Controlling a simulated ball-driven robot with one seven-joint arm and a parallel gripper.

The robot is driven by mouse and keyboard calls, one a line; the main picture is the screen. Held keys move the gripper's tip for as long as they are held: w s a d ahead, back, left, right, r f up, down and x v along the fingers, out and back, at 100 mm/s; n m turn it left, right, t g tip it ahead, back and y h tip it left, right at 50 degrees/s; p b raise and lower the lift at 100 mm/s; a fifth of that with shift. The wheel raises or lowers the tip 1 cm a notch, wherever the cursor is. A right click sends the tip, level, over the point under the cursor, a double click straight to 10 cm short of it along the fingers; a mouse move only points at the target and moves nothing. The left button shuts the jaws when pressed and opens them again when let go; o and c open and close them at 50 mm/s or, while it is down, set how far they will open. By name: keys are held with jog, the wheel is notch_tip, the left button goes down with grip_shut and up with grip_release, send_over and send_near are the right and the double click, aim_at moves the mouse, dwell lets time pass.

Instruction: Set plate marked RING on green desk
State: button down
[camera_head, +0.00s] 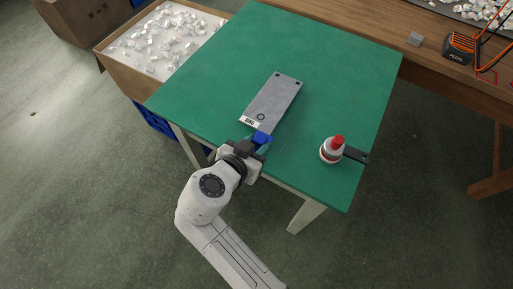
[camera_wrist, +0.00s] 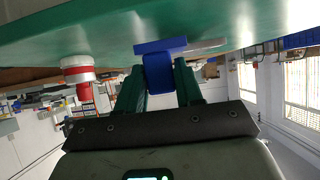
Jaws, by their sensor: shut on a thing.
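The grey plate marked RING (camera_head: 273,98) is on or just over the green desk (camera_head: 325,60), its labelled end towards me. It has a small ring near the label and dark holes at its far corners. My gripper (camera_head: 259,141) is at the near edge of the desk, shut on the blue handle (camera_head: 262,137) at the plate's near end. In the wrist view the green fingers (camera_wrist: 160,85) close on the blue handle (camera_wrist: 158,70). The plate (camera_wrist: 205,45) shows there only as a thin pale edge by the green surface. I cannot tell if its underside fully touches the desk.
A white bottle with a red cap (camera_head: 332,150) stands at the desk's right side, beside a dark flat strip (camera_head: 355,154). A box of whitish pieces (camera_head: 128,72) stands at the left. A wooden bench (camera_head: 350,28) holds an orange-black tool (camera_head: 459,47). The desk's far half is clear.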

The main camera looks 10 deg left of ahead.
jog(key=shift+f, duration=1.1)
jog(key=c, duration=0.7)
grip_release()
jog(key=shift+c, duration=0.2)
jog(key=v, duration=1.2)
